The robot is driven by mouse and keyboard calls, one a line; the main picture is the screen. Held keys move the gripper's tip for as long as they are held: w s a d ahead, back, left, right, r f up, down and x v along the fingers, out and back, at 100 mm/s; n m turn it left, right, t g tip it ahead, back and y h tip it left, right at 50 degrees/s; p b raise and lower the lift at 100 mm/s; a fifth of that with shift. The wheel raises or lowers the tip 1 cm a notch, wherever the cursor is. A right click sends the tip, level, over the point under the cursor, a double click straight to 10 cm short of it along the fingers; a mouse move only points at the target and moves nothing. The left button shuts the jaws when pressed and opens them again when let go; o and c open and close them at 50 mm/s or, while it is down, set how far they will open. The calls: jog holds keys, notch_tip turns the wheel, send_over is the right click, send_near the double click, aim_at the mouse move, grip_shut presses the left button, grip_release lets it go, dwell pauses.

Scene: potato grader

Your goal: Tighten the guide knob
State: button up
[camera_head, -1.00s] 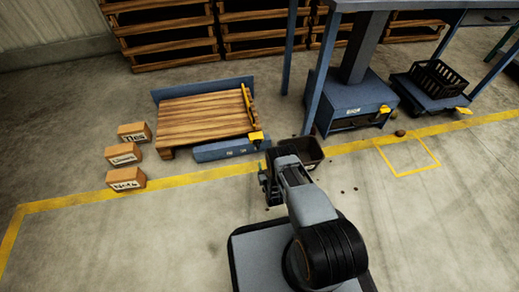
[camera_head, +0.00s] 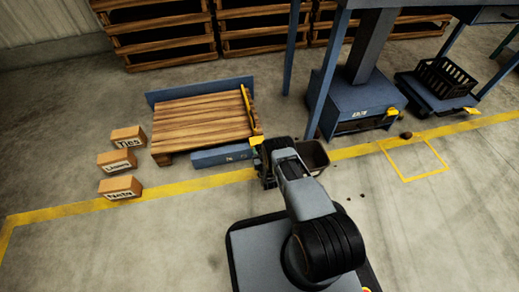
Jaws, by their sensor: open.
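No guide knob can be made out for certain. A thin yellow bar (camera_head: 247,108) stands at the right side of the wooden pallet (camera_head: 200,122). A small yellow part (camera_head: 256,140) sits at its lower end, at the right end of the blue box-like base (camera_head: 221,156); I cannot tell whether it is the knob. My gripper (camera_head: 266,180) is low, just below and right of that base, and open. My own wrist hides much of the jaws and the floor behind them. Contact with the yellow part cannot be told.
A dark bin (camera_head: 315,156) stands close to the right of my wrist. Boxes labelled Ties (camera_head: 128,137), an unclear label (camera_head: 117,161) and Nets (camera_head: 120,188) stand left of the pallet. A blue machine (camera_head: 355,105) is at right.

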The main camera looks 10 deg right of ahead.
jog(key=shift+d, duration=0.2)
jog(key=shift+c, duration=0.2)
grip_shut()
jog(key=shift+d+f+m, duration=0.4)
jog(key=shift+m, duration=2.55)
jog(key=shift+d+f+m, duration=0.45)
jog(key=shift+m, duration=2.55)
jog(key=shift+d+f+m, duration=0.4)
jog(key=shift+m, duration=2.55)
